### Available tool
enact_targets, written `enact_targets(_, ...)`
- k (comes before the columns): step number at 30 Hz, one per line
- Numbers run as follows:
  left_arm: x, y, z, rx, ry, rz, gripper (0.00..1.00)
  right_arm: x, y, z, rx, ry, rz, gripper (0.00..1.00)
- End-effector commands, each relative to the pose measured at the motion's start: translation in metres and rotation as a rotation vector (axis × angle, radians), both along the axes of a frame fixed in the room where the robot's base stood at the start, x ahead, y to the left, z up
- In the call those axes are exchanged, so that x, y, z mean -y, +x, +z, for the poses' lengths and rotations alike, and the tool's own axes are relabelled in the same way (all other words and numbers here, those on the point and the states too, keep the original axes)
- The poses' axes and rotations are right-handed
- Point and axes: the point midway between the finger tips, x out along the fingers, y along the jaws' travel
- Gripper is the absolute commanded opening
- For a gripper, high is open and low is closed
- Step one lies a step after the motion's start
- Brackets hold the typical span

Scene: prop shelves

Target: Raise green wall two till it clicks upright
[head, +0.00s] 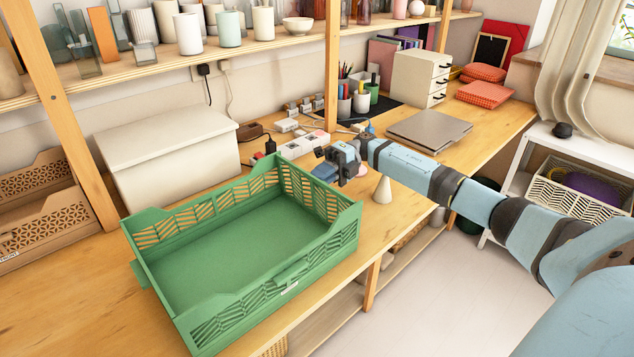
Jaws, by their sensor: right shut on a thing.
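The green crate (235,240) stands open on the wooden bench, with a flat green floor and latticed walls. Its right-hand wall (312,200) stands up and looks upright; whether it has clicked does not show. The back wall (200,215) and front wall (270,290) are also up. No label tells me which wall is number two. My left gripper is out of view.
A white cone (383,190) stands close under my right arm. A cream box (168,152) is behind the crate. Power strips and plugs (300,147) lie beyond the gripper, and a closed laptop (430,131) lies further right. Brown crates (45,215) are at left.

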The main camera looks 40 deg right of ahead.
Motion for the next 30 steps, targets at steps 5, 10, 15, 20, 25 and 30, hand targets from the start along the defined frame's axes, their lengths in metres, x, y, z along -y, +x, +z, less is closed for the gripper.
enact_targets(5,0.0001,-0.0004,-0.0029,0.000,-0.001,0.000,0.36,0.0031,-0.0003,-0.0040,-0.002,-0.005,0.000,0.00)
enact_targets(10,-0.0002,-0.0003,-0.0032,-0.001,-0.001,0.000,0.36,0.0037,-0.0005,-0.0047,-0.002,-0.007,0.000,0.00)
enact_targets(15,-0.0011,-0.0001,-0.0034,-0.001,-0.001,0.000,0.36,0.0037,-0.0006,-0.0055,-0.004,-0.008,-0.001,0.00)
enact_targets(20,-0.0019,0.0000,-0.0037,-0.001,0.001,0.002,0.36,0.0036,-0.0007,-0.0059,-0.004,-0.008,-0.001,0.24)
enact_targets(25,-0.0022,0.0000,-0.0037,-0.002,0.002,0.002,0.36,0.0033,-0.0004,-0.0045,-0.003,-0.006,0.000,0.36)
enact_targets(30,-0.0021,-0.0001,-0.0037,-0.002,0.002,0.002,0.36,0.0033,-0.0002,-0.0034,-0.003,-0.005,0.000,0.36)
